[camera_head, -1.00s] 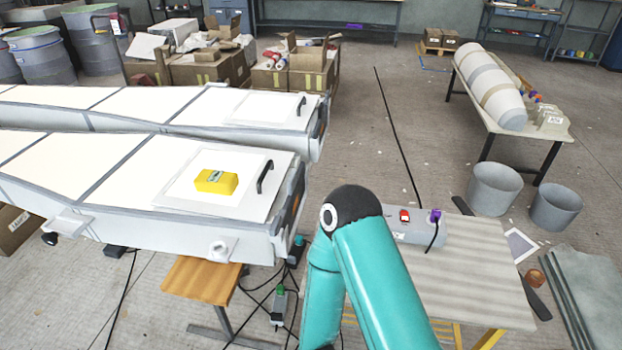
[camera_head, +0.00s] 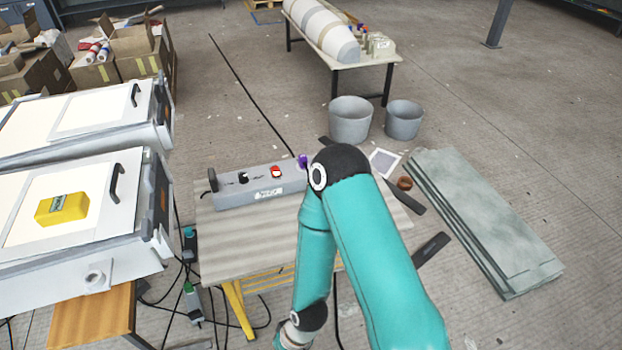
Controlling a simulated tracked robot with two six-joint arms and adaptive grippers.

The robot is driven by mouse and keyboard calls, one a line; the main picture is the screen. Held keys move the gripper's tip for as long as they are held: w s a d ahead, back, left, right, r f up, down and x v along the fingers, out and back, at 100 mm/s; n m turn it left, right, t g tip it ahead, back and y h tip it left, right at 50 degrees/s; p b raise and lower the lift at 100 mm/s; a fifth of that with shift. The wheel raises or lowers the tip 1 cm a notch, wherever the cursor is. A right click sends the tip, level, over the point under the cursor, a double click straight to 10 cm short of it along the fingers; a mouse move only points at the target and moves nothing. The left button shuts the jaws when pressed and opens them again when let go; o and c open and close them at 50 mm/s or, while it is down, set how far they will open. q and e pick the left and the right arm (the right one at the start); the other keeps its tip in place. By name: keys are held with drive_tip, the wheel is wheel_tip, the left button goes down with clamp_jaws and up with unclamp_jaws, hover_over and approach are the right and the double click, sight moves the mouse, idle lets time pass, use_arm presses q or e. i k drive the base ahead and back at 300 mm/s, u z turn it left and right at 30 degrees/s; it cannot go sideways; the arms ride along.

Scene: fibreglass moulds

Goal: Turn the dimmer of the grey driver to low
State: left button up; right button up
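The grey driver (camera_head: 232,200) is a long low box on the small ribbed-top table, left of my teal arm in the head view. On its top are a black knob (camera_head: 243,177) with dark markings beside it and a red switch (camera_head: 276,171). The knob looks like the dimmer, but its exact setting is too small to read. A purple plug (camera_head: 303,161) sits at the driver's right end, and a black part (camera_head: 212,180) at its left end. My teal arm stands in front of the table's right part. Neither gripper shows.
White-topped moulds (camera_head: 125,215) with a yellow block (camera_head: 62,208) stand left of the small table (camera_head: 235,243). Cables and a green-ended device (camera_head: 192,300) lie on the floor between. Grey buckets (camera_head: 351,120) and stacked sheets (camera_head: 490,220) lie beyond and to the right.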

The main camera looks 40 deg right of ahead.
sight(243, 178)
drive_tip(key=z, duration=0.4)
drive_tip(key=k, duration=1.2)
drive_tip(key=z, duration=0.3)
drive_tip(key=i, duration=1.85)
drive_tip(key=u, duration=0.85)
